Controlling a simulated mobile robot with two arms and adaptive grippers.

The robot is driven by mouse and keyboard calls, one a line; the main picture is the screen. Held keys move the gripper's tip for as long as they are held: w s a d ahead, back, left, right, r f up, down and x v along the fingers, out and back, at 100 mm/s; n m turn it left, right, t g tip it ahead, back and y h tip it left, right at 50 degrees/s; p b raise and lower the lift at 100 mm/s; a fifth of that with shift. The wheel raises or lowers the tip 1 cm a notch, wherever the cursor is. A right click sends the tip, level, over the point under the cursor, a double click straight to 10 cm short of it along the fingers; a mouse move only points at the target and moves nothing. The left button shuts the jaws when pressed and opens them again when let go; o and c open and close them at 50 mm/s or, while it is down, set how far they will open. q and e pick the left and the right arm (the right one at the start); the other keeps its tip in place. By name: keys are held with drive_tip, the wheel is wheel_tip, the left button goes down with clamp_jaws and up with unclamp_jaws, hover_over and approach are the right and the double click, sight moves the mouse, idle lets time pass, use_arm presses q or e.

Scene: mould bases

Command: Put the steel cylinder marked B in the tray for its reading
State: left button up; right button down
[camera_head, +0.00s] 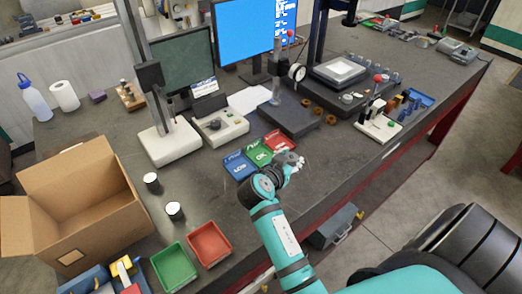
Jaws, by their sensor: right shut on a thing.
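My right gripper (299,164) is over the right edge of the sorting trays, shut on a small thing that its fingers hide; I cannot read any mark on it. Three labelled trays stand side by side: a blue tray (233,158), a green tray (258,148) whose label looks like OK, and a red tray (274,138). The hand covers part of the red and green trays' near side. Two short cylinders with pale tops and dark sides, one (151,181) and another (174,211), stand on the bench at left; their marks are unreadable. My left gripper is not in view.
An open cardboard box (92,190) stands at left. A green bin (174,266) and a red bin (209,244) are at the near edge. A height stand (168,146) and a dial gauge stand (291,113) rise behind the trays. Bare bench lies left of the trays.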

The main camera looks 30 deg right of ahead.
drive_tip(key=b, duration=0.5)
hover_over(261, 157)
drive_tip(key=shift+w+f, duration=0.15)
drive_tip(key=shift+f, duration=0.45)
wheel_tip(261, 157, down, 3)
drive_tip(key=shift+f+b, duration=0.15)
drive_tip(key=shift+b, duration=0.55)
drive_tip(key=shift+f, duration=0.15)
drive_tip(key=shift+f, duration=0.1)
drive_tip(key=c, duration=1.1)
unclamp_jaws()
drive_tip(key=shift+c, duration=0.2)
